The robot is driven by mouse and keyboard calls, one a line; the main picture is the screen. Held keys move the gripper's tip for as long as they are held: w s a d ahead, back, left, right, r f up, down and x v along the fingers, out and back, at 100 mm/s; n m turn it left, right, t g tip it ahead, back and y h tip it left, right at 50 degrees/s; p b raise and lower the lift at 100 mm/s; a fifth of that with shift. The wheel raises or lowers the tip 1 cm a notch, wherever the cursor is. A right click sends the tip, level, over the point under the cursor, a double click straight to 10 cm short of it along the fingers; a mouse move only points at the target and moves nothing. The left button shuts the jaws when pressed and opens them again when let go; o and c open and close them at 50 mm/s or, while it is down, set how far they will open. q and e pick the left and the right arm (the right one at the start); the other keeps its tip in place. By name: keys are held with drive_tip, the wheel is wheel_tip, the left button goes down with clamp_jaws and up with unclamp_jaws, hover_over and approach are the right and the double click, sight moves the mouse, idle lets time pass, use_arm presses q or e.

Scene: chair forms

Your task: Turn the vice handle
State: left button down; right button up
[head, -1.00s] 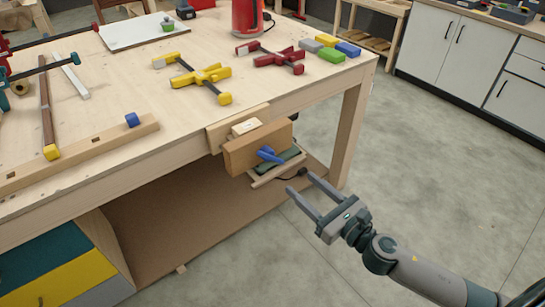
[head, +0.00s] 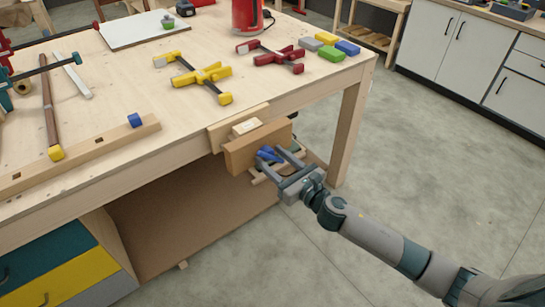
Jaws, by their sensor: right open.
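The wooden vice (head: 241,153) is mounted on the front edge of the workbench near its right corner. Its blue handle (head: 267,154) sits on the front face of the outer jaw. My right gripper (head: 284,153) is open at the vice, with its fingers pointing toward the jaw and reaching about the handle. Part of the handle is hidden by the fingers, and I cannot tell whether they touch it. My left gripper is not in view.
The workbench (head: 140,97) holds yellow clamps (head: 205,77), red clamps (head: 272,58), coloured blocks (head: 326,47) and a red container (head: 247,15). A lower shelf (head: 185,215) lies under the bench. The floor (head: 430,150) to the right is clear.

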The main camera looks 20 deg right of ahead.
drive_tip(key=shift+w, duration=0.1)
drive_tip(key=c, duration=1.1)
drive_tip(key=shift+m, duration=0.4)
